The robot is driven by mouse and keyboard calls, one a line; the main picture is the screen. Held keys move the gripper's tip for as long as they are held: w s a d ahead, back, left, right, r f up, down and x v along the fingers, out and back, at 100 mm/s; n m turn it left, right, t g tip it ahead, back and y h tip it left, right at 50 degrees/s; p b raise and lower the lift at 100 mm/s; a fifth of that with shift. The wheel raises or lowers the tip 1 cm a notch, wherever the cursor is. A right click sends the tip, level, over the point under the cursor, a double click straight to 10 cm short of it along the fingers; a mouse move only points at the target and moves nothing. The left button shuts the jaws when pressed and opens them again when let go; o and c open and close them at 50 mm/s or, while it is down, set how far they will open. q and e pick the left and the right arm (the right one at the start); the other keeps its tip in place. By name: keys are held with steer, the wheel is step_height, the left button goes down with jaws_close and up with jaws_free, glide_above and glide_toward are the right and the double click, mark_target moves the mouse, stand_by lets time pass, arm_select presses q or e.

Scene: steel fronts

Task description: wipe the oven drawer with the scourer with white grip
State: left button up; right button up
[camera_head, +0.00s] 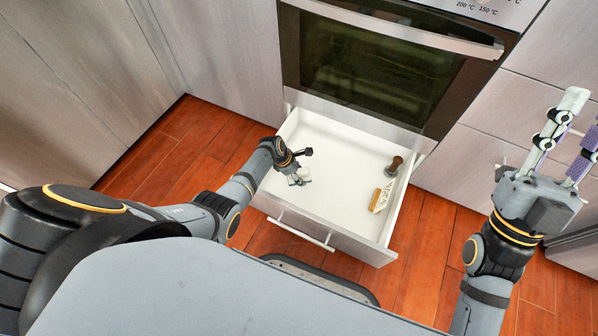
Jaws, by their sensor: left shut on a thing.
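The oven drawer (340,205) is pulled open below the oven and has a white inside. My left gripper (297,165) reaches into its left part from the left. It is shut on a small whitish and grey thing, which looks like the scourer with white grip (300,180). The gripper hides part of it. The scourer is low over the drawer floor; I cannot tell whether it touches. My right gripper (577,122) is raised at the right, away from the drawer, with its fingers apart and nothing between them.
A brown knobbed object (394,165) stands in the drawer's right back part. A yellow and whitish block-like object (381,198) lies in front of it. The drawer floor between them and the scourer is clear. The oven door (375,65) is shut above the drawer.

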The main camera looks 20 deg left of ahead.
steer(key=shift+m+g+h, duration=0.5)
steer(key=shift+g+h, duration=0.3)
steer(key=shift+g, duration=0.1)
steer(key=shift+w+d+f+p, duration=0.1)
steer(key=shift+w+f+p, duration=0.25)
steer(key=shift+w+f, duration=1.1)
steer(key=shift+w+r, duration=0.15)
steer(key=shift+r, duration=0.05)
